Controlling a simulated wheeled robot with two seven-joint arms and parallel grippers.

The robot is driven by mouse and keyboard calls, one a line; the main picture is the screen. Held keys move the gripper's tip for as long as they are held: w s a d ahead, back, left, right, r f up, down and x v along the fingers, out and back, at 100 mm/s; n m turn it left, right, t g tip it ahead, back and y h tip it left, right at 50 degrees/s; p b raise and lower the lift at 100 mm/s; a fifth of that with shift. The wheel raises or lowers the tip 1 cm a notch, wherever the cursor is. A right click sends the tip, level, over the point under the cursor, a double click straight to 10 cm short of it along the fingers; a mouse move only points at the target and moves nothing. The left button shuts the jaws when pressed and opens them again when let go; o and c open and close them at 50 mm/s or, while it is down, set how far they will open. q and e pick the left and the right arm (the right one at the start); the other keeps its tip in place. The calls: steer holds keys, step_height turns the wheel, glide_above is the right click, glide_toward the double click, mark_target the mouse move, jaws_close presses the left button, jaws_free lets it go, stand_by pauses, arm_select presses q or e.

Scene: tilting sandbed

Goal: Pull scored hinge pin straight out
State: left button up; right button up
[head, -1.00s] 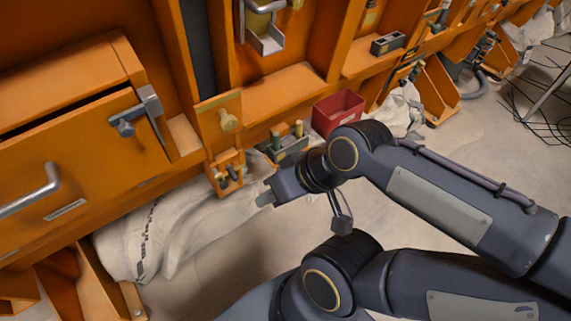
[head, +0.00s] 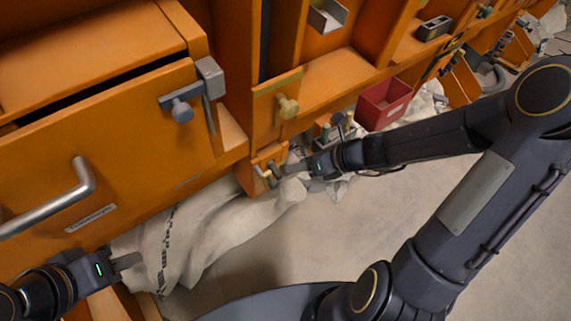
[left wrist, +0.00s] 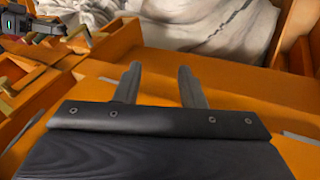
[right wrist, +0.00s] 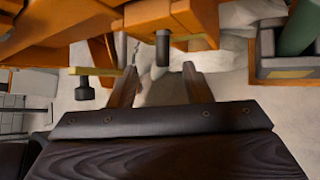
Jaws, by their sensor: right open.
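In the right wrist view a dark pin (right wrist: 162,48) sticks out of an orange bracket (right wrist: 172,18); a second dark pin (right wrist: 85,92) with a yellowish bar is further left. I cannot make out scoring on either. My right gripper (right wrist: 160,85) is open and empty, its fingers either side of the first pin's line, apart from it. In the head view my right gripper (head: 292,170) is beside the small orange bracket with pins (head: 266,171). My left gripper (head: 128,262) is low at the left; its wrist view (left wrist: 160,88) shows parted fingers with nothing between.
White sandbags (head: 215,225) lie along the foot of the orange frame. A red bin (head: 384,104) stands right of the bracket. An orange drawer (head: 110,150) with a grey handle (head: 55,205) is at the left. Pale floor (head: 330,240) is clear in front.

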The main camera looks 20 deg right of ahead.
mark_target(277, 169)
steer(key=shift+m, duration=0.6)
steer(key=b+x, duration=0.1)
steer(key=x, duration=0.2)
steer(key=b+x, duration=0.2)
steer(key=x, duration=0.2)
steer(key=shift+d+f, duration=0.15)
steer(key=shift+f, duration=0.2)
steer(key=shift+b+x, duration=0.5)
steer(key=shift+x, duration=0.25)
steer(key=shift+r, duration=0.1)
jaws_close()
